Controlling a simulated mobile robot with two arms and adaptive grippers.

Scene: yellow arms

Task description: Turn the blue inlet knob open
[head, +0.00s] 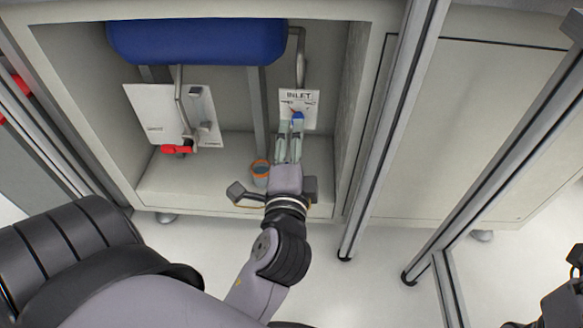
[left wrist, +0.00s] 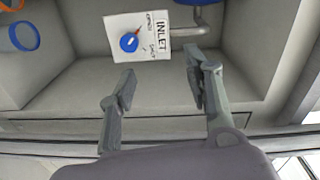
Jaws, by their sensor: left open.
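The blue inlet knob (head: 297,117) sits on a white plate marked INLET (head: 312,98) at the back right of the open cabinet. In the left wrist view the round blue knob (left wrist: 129,42) carries a white mark and an orange-red pointer at its upper right. The plate there (left wrist: 152,22) shows small lettering, partly legible. My left gripper (head: 290,126) is inside the cabinet in front of the knob. In the left wrist view its fingers (left wrist: 160,85) are apart with nothing between them, and the knob lies beyond the fingertips. The right gripper is not clearly seen.
A blue tank (head: 200,40) hangs across the cabinet top. A white panel (head: 160,115) with a red handle (head: 176,149) is at left. A metal frame post (head: 385,130) stands right of the opening.

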